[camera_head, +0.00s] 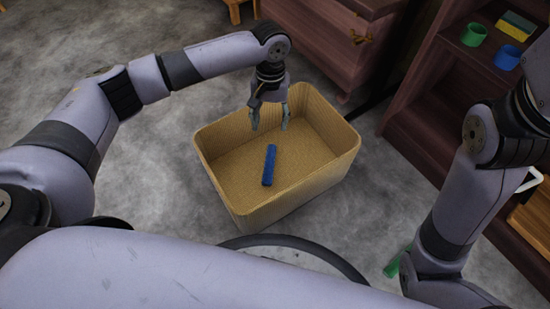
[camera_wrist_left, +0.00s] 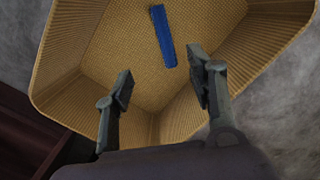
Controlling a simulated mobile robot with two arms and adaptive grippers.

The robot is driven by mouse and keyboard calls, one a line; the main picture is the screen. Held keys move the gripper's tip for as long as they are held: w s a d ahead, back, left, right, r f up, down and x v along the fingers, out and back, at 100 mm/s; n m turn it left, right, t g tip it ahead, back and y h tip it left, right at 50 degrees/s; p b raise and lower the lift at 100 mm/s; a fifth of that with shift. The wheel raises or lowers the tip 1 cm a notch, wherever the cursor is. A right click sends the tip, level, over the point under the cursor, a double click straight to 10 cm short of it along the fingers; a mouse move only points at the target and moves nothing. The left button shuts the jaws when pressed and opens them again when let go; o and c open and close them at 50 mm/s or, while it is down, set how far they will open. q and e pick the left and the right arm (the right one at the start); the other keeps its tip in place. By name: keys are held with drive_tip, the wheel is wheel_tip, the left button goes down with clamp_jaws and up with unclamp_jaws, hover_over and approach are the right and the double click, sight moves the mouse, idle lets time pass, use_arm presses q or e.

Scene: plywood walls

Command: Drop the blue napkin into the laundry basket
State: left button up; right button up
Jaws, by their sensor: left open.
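The laundry basket (camera_head: 228,199) is a woven tan box standing on the grey floor in the middle of the head view. Its wall also shows in the left wrist view (camera_wrist_left: 70,40). The blue napkin (camera_head: 269,165), rolled into a narrow strip, is inside the basket and appears to lie on its bottom. In the left wrist view the napkin (camera_wrist_left: 162,36) is beyond the fingertips, apart from them. My left gripper (camera_head: 270,122) is open and empty over the far part of the basket, pointing down. My right gripper is hidden or out of the picture.
A dark reddish wooden cabinet (camera_head: 315,45) stands behind the basket. A shelf unit at the right holds a green cup (camera_head: 474,35), a blue cup (camera_head: 507,58) and a yellow-green block (camera_head: 515,25). A green item (camera_head: 392,268) lies near my right arm. The floor left of the basket is clear.

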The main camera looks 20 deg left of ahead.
use_arm(q)
wheel_tip(320, 180, up, 12)
drive_tip(key=w, duration=0.1)
drive_tip(key=shift+w, duration=0.25)
drive_tip(key=shift+f, duration=0.1)
